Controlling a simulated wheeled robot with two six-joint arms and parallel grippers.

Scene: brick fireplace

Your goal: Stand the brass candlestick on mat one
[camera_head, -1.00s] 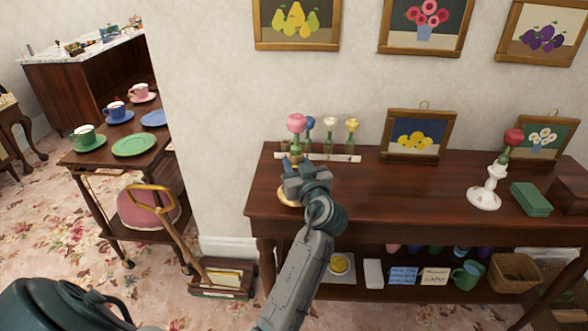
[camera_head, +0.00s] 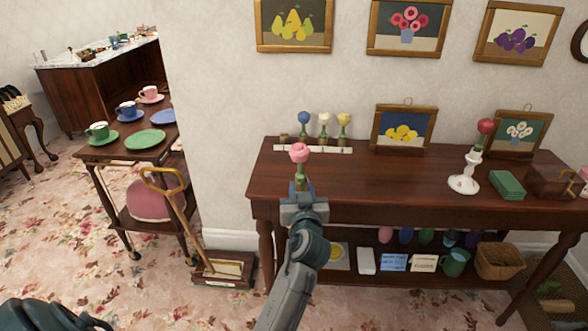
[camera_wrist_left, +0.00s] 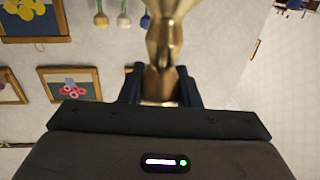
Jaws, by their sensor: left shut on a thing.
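My left gripper (camera_head: 303,197) is shut on the brass candlestick (camera_wrist_left: 165,45), whose shaft fills the space between the fingers (camera_wrist_left: 160,88) in the left wrist view. In the head view only a small brass part (camera_head: 300,183) shows above the gripper, with a pink rose (camera_head: 299,153) on top, roughly upright. The gripper and candlestick are in front of the left part of the sideboard (camera_head: 400,178); the base is hidden by my arm. I cannot make out mat one. My right gripper is not in view.
A white strip (camera_head: 290,149) with small flower bottles stands at the sideboard's back left. The sideboard's middle is clear. A tea trolley (camera_head: 102,152) stands left.

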